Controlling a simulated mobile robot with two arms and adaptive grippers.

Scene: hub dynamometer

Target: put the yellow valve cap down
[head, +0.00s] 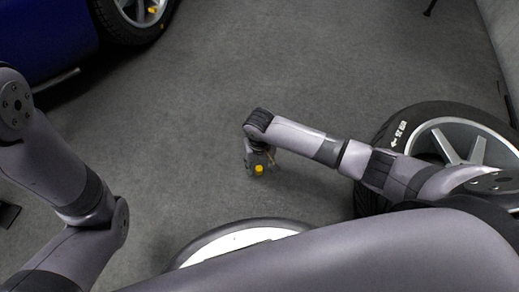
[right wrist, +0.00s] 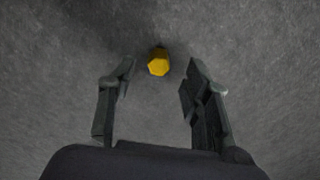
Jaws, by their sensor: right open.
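The yellow valve cap (head: 258,169) is on the grey floor in the head view, right by the tips of my right gripper (head: 259,165). In the right wrist view the cap (right wrist: 158,62) lies just ahead of the fingertips, roughly centred between them. My right gripper (right wrist: 158,88) is open, with a finger on each side and nothing held between them. A dark shadow lies on the floor around the cap.
A wheel with a black tyre (head: 403,131) is at the right, behind my right arm. A blue car (head: 45,38) with its tyre (head: 136,27) stands at the upper left. The grey floor (head: 240,60) between them is clear.

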